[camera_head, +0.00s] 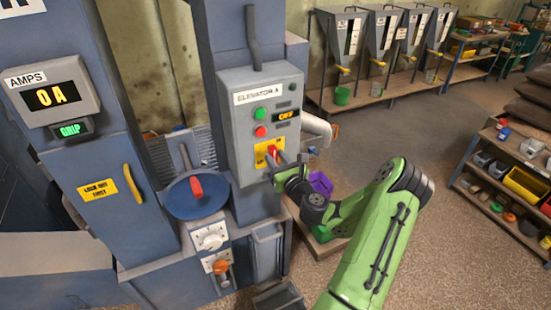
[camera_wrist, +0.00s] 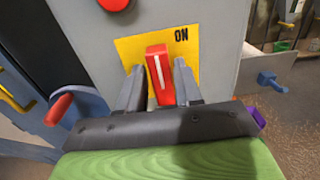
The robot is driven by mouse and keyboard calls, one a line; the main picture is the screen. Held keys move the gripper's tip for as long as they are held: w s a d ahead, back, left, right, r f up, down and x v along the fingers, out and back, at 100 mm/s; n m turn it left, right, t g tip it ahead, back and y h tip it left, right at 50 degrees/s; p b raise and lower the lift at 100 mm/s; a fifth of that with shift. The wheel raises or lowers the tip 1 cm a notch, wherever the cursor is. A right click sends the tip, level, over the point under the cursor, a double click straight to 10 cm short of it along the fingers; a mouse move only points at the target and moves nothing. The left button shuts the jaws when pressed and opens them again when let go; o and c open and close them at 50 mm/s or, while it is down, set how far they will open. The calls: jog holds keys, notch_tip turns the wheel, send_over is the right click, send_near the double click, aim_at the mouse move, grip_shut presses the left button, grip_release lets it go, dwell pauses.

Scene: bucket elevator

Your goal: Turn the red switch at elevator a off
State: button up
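The control box labelled ELEVATOR A (camera_head: 233,140) has a green button, a red button and a small display (camera_head: 286,115) reading OFF. Low on its face is a yellow plate (camera_head: 261,159) with the red switch (camera_head: 272,153). In the wrist view the red switch (camera_wrist: 158,72) has a white line and leans slightly, its top to the left of the ON lettering (camera_wrist: 181,34). My gripper (camera_wrist: 159,82) has one dark finger on each side of the switch, close against it. Any OFF lettering on the plate is not visible.
A blue disc with a red handle (camera_head: 196,187) stands left of the box. The AMPS display (camera_head: 51,96) reads 0A. A purple object (camera_head: 320,184) lies behind my gripper. Shelves with bins (camera_head: 525,185) stand right; the floor between is open.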

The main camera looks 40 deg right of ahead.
jog(key=shift+w+d+f, duration=0.1)
jog(key=shift+w, duration=0.15)
grip_shut()
jog(key=n+b, duration=0.5)
jog(key=n, duration=0.1)
jog(key=f+n+b, duration=0.1)
jog(key=n+b, duration=0.4)
jog(key=n, duration=0.1)
jog(key=a+n+b, duration=0.1)
jog(key=n+b, duration=0.4)
jog(key=shift+w+f+n, duration=0.15)
jog(key=shift+f+n, duration=0.05)
jog(key=shift+n, duration=0.2)
dwell(0.3)
jog(key=shift+o, duration=1.9)
grip_release()
jog(key=shift+r, duration=0.1)
